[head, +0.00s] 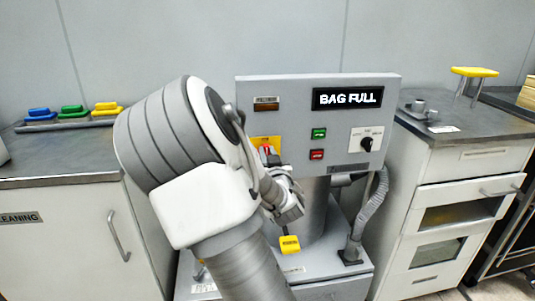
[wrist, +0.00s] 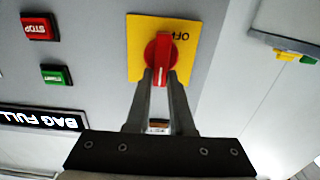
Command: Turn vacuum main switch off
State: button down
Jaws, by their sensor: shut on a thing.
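The vacuum main switch is a red rotary knob (wrist: 160,58) on a yellow plate (wrist: 183,28) marked OFF, seen upside down in the wrist view. In the head view the yellow plate (head: 262,142) shows at the left of the grey panel, with the red knob partly hidden by my arm. My gripper (wrist: 161,78) is shut on the red knob, one finger on each side of its raised grip. The grip stands about vertical in the wrist view.
The panel has a BAG FULL display (head: 347,98), a green button (head: 319,133), a red button (head: 317,155) and a black selector (head: 366,144). A grey hose (head: 371,215) hangs at the right. Cabinets flank the machine. A yellow-topped stand (head: 474,72) is on the right counter.

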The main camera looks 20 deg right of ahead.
jog(key=shift+w+a+f+n+b, duration=0.15)
jog(key=shift+a+f+n, duration=0.15)
jog(key=shift+n, duration=2.65)
jog(key=shift+w+a+f+n+b, duration=0.1)
jog(key=shift+a+f+n+b, duration=0.15)
jog(key=shift+n, duration=2.75)
jog(key=shift+w+a+f+n+b, duration=0.1)
jog(key=shift+a+f+n, duration=0.25)
jog(key=shift+n, duration=2.6)
jog(key=c, duration=0.8)
grip_release()
jog(key=shift+s+f, duration=0.1)
jog(key=shift+s, duration=0.2)
